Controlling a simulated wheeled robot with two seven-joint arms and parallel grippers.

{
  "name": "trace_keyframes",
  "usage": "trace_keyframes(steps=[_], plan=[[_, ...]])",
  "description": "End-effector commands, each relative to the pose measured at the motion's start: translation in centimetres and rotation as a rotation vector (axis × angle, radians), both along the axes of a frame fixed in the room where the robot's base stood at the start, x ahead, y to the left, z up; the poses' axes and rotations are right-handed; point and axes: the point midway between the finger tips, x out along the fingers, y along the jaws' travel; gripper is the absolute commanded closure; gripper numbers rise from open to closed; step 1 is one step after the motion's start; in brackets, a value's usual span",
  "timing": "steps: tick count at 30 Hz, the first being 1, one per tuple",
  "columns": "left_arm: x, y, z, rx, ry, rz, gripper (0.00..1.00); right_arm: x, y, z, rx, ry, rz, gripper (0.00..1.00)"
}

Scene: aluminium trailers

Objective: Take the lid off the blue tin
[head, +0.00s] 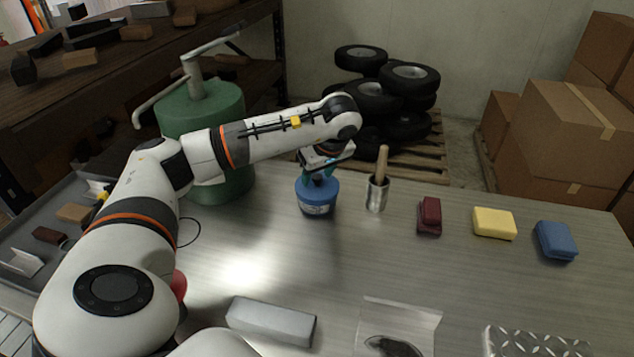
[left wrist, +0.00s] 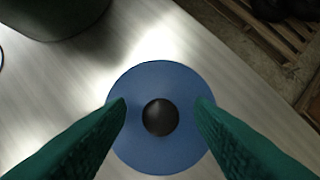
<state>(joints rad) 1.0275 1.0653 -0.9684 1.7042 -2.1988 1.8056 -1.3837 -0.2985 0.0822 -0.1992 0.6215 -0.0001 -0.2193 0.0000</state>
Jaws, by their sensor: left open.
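The blue tin (head: 317,203) stands upright on the metal table, left of a metal cup. In the left wrist view its round blue lid (left wrist: 160,82) shows from above, with a dark round knob (left wrist: 160,117) at its centre. My left gripper (head: 319,175) is directly above the tin, pointing down. In the left wrist view its two green fingers (left wrist: 160,112) are open, one on each side of the knob, with gaps between them and it. Whether the fingertips reach down to knob height I cannot tell. My right gripper is not in view.
A metal cup with a wooden handle (head: 377,195) stands close right of the tin. A green cylinder (head: 228,185) stands behind left. Dark red (head: 429,216), yellow (head: 494,223) and blue (head: 556,240) blocks sit to the right. A grey block (head: 272,320) lies in front.

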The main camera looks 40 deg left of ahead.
Motion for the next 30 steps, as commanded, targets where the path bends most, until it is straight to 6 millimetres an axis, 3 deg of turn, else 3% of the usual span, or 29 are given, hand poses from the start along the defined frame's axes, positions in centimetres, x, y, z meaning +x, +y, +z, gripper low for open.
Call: trace_keyframes(steps=[5, 13, 23, 30], plan=[[0.0, 0.0, 0.0, 0.000, -0.001, 0.000, 0.55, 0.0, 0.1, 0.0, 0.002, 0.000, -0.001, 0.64], [0.0, 0.0, 0.0, 0.000, -0.001, 0.000, 0.99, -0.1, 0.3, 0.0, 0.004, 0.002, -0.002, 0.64], [0.1, 0.0, 0.8, -0.001, -0.004, 0.000, 1.00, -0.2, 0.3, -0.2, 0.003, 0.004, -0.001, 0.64], [0.1, -0.1, 5.3, -0.002, -0.008, 0.000, 1.00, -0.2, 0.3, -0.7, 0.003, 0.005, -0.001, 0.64]])
